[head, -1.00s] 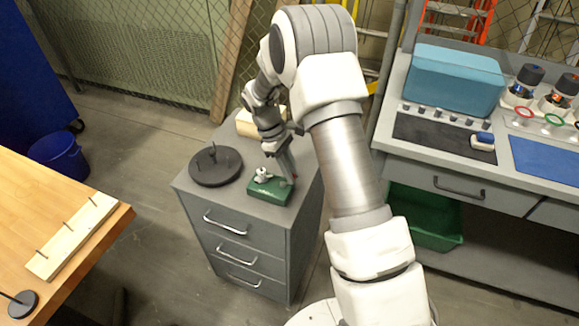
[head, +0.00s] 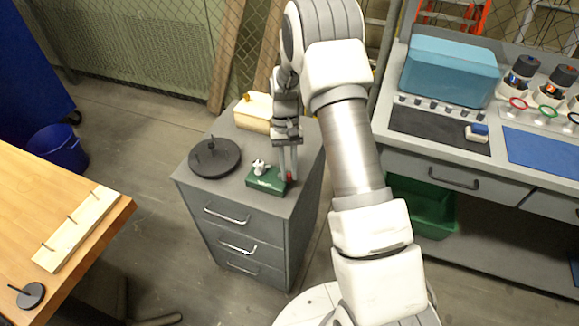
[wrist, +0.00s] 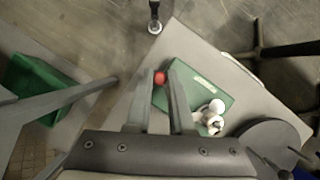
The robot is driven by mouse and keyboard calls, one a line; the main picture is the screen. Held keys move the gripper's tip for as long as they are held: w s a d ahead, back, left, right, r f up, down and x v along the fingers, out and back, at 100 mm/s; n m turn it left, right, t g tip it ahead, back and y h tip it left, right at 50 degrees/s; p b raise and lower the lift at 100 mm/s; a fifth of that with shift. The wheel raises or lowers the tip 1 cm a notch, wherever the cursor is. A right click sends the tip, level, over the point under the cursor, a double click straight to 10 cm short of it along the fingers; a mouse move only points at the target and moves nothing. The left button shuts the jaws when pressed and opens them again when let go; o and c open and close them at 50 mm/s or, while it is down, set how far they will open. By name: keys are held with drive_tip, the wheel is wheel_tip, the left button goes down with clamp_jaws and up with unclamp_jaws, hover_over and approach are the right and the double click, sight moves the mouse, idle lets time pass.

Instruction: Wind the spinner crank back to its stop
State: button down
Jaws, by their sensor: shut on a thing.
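The spinner is a small green box (head: 264,181) with a white fitting (head: 260,167) on top, resting on the grey drawer cabinet. The box also shows in the wrist view (wrist: 200,84), with the white fitting (wrist: 212,112) on its right side. A red crank knob (wrist: 159,77) is between my fingertips at the box's left edge. My gripper (head: 287,176) points down at the box's right end and is shut on the red knob, which shows partly in the head view (head: 290,177). The crank arm below the knob is hidden.
A black round plate with a peg (head: 214,159) stands left of the spinner on the drawer cabinet (head: 244,222). A pale block (head: 252,113) lies behind. A wooden table (head: 112,221) is left; a workbench with a blue case (head: 453,75) is right.

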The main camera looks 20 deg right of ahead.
sight(272, 186)
drive_tip(key=m, duration=0.1)
drive_tip(key=m+y, duration=0.1)
drive_tip(key=m, duration=0.1)
drive_tip(key=shift+s+a+m, duration=0.3)
drive_tip(key=shift+a+m, duration=0.05)
drive_tip(key=shift+m, duration=0.05)
drive_tip(key=m+y, duration=0.1)
drive_tip(key=m, duration=0.1)
drive_tip(key=a+m+t, duration=0.1)
drive_tip(key=m, duration=0.1)
drive_tip(key=shift+s+m+t+y+p, duration=0.15)
drive_tip(key=shift+m+t+y+p, duration=0.15)
drive_tip(key=shift+y+p, duration=0.1)
drive_tip(key=m, duration=0.2)
drive_tip(key=m+t, duration=0.1)
drive_tip(key=m, duration=0.1)
drive_tip(key=shift+a+y, duration=0.4)
drive_tip(key=shift+a+m+t, duration=0.25)
drive_tip(key=shift+m+t, duration=0.35)
drive_tip(key=shift+m, duration=0.5)
drive_tip(key=c, duration=0.8)
unclamp_jaws()
drive_tip(key=shift+w, duration=0.2)
